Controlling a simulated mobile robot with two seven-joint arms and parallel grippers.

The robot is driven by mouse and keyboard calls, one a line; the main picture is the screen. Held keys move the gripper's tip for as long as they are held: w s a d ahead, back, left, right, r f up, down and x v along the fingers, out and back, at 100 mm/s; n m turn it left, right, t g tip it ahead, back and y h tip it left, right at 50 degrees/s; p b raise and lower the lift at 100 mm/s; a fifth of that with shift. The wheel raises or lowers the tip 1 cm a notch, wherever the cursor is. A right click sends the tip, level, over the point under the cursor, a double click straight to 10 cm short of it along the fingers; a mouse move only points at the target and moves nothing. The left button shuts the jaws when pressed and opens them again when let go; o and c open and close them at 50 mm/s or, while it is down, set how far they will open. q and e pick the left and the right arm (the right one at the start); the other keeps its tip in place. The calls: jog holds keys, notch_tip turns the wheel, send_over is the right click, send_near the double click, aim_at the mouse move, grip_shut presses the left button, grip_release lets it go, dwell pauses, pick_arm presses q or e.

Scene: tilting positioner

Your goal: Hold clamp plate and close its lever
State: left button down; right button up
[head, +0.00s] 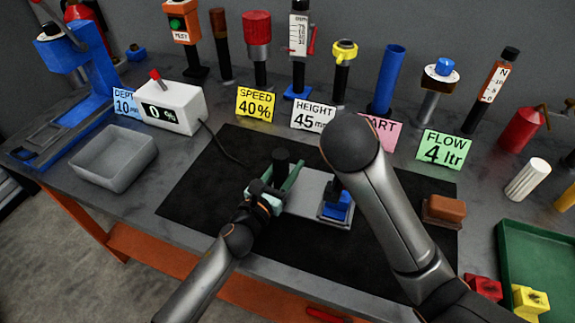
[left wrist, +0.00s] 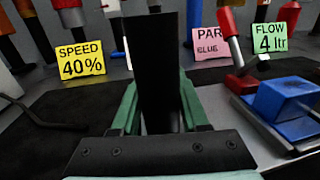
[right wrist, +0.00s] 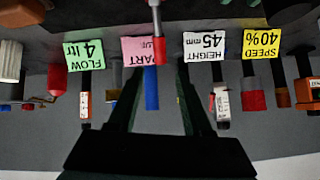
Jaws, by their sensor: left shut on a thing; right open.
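The clamp plate (head: 308,188) is a grey plate on the black mat, with a black upright handle (head: 281,160) at its left end and a blue clamp block (head: 337,206) at its right. My left gripper (head: 274,188) is shut on the handle, which stands between the green fingers in the left wrist view (left wrist: 158,70). The red-tipped lever (left wrist: 242,78) stands raised above the blue block (left wrist: 288,98). In the right wrist view the lever's red grip (right wrist: 158,50) shows between the fingers of my open right gripper (right wrist: 158,72). My right arm hides that gripper and the lever in the head view.
The yellow SPEED card (head: 256,104), pink card (head: 382,134) and green FLOW card (head: 444,147) stand behind the mat (head: 205,185), with several upright tools. A grey bin (head: 113,158) is at left. A brown block (head: 445,210) and green tray (head: 540,250) are at right.

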dwell(0.8)
